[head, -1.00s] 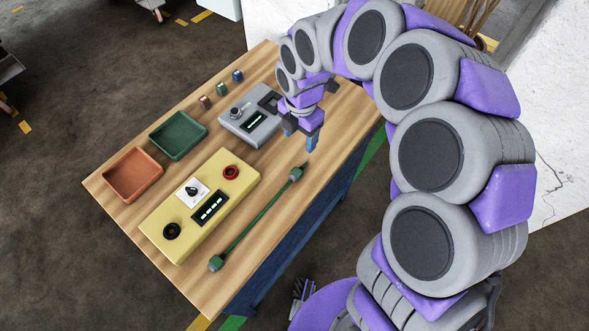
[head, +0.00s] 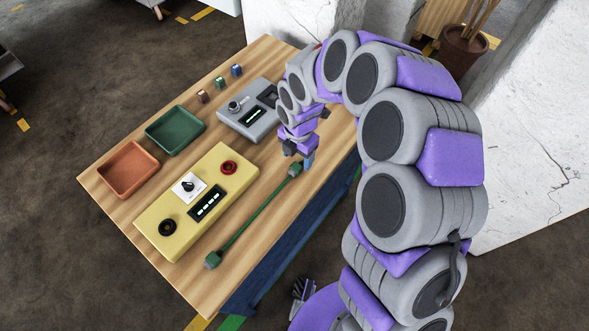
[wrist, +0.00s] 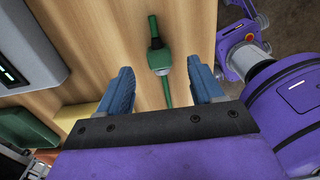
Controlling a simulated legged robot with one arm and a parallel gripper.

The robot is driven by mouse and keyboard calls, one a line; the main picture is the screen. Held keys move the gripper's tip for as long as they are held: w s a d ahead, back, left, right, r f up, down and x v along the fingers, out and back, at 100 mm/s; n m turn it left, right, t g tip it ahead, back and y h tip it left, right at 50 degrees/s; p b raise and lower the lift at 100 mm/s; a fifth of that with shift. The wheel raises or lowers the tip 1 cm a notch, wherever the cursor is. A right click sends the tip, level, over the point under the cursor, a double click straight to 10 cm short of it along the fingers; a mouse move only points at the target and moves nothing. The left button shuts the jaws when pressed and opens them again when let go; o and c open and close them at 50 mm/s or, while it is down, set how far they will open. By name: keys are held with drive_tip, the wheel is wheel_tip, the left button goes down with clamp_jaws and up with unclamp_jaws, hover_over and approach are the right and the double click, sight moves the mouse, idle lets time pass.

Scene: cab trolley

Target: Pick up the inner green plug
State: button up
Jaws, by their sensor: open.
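A green cable (head: 249,222) lies along the right side of the wooden table, with a green plug at each end. One plug (head: 294,170) is at the far end, close to my gripper; the other plug (head: 212,260) is at the near end. My gripper (head: 298,158) is open, pointing down just above and beside the far plug. In the wrist view, a green plug (wrist: 159,61) with a dark tip lies between the lines of the two blue fingers, slightly ahead of them. The fingers do not appear to touch it.
A yellow control box (head: 180,232) and a grey box (head: 258,129) stand left of the cable. An orange tray (head: 128,170), a green tray (head: 175,131) and several small blocks (head: 220,82) are along the far left. The table's right edge is close to the cable.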

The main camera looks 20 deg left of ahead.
sight(296, 166)
wheel_tip(296, 166, down, 4)
drive_tip(key=shift+f+b, duration=0.25)
drive_tip(key=shift+b, duration=0.65)
drive_tip(key=shift+a+f, duration=0.25)
drive_tip(key=shift+c, duration=0.4)
drive_tip(key=shift+d+r, duration=0.1)
drive_tip(key=shift+d, duration=0.05)
drive_tip(key=c, duration=0.4)
clamp_jaws()
